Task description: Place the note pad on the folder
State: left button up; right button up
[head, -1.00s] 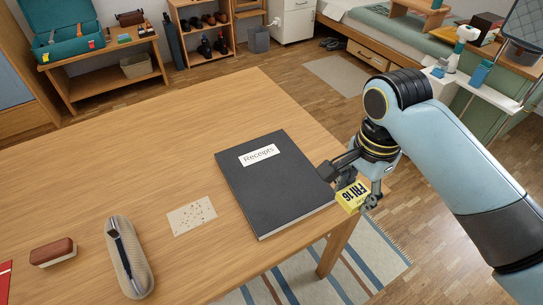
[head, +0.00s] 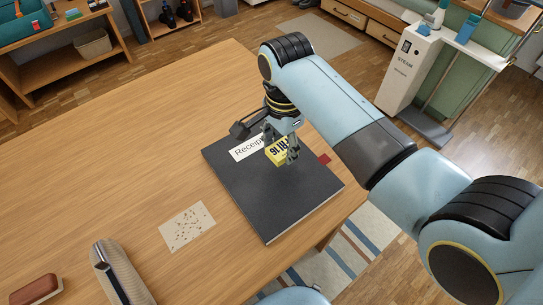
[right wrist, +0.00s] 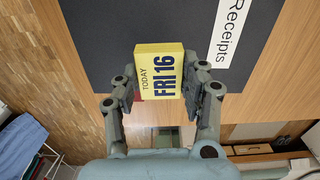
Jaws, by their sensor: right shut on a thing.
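The note pad is a small yellow block (head: 276,152) marked "FRI 16"; it also shows in the right wrist view (right wrist: 160,72). My right gripper (head: 281,149) is shut on it, one finger on each side. The folder (head: 265,197) is black with a white "Receipts" label and lies flat on the table. The gripper and pad are over the folder's far part, beside the label and partly covering it. I cannot tell whether the pad touches the folder. The folder also shows in the right wrist view (right wrist: 105,20). My left gripper is not in view.
On the wooden table (head: 130,165) lie a speckled card (head: 187,227), a beige case (head: 118,273) and a brown block-shaped item (head: 36,290). A small red item (head: 324,159) shows at the folder's right edge. The table left of the folder is mostly clear.

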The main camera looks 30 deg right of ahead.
aim_at(273, 165)
jog(key=shift+w+a+f, duration=0.5)
jog(key=shift+w, duration=0.05)
jog(key=shift+w+a+f, duration=0.15)
notch_tip(273, 165, down, 4)
jog(key=shift+b, duration=0.3)
jog(key=shift+a+f, duration=0.1)
jog(key=o, duration=1.1)
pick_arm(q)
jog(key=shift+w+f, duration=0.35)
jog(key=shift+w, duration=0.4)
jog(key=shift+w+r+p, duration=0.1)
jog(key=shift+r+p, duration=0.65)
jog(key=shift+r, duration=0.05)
pick_arm(e)
notch_tip(273, 165, up, 12)
jog(key=shift+r, duration=0.1)
